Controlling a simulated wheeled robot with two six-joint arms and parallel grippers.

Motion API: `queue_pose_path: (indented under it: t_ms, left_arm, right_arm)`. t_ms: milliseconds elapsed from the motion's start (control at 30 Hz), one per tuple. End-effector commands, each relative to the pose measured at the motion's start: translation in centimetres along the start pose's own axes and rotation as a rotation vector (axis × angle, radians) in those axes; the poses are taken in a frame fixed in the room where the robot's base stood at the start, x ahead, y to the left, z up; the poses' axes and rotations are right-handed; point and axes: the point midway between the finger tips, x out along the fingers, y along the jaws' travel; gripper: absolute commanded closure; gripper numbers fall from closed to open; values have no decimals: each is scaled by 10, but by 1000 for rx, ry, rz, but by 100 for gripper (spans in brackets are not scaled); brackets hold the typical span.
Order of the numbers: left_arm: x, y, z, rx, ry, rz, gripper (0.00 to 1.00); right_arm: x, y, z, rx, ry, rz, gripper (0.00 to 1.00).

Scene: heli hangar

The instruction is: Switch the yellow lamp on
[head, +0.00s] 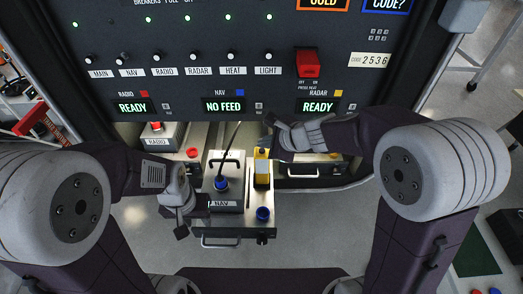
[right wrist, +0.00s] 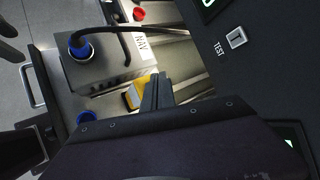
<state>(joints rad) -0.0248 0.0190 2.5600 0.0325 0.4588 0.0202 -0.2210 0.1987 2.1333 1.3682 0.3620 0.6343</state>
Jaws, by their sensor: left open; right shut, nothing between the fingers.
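The yellow lamp (head: 262,170) stands upright on the pulled-out NAV tray (head: 236,233), right of the grey NAV box (head: 227,198). It shows yellow with a pale face in the right wrist view (right wrist: 136,95). My right gripper (head: 272,121) is shut and empty, above and behind the lamp in the head view. In the right wrist view its fingers (right wrist: 156,88) overlap the lamp's edge; I cannot tell whether they touch. My left gripper (head: 192,216) is open beside the NAV box's left side. The lamp's switch cannot be made out.
The dark panel (head: 200,42) with its knobs and red guarded switch (head: 308,64) rises behind the trays. A black cable with a blue plug (head: 221,183) runs to the NAV box. A blue cap (head: 263,214) sits in front of the lamp. The RADIO box (head: 159,142) stands left.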

Motion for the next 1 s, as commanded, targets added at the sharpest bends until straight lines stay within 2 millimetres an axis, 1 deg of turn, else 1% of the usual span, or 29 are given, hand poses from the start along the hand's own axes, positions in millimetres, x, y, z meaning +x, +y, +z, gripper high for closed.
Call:
queue_pose_path:
  t_ms: [233,467,1000]
  left_arm:
    - [1,0,0,0,0,0,59]
    - [11,0,1,0,0,0,59]
    - [12,0,1,0,0,0,59]
  right_arm:
    - [0,0,0,0,0,0,100]
    - [7,5,-5,-1,0,0,100]
    - [7,6,-5,0,0,0,100]
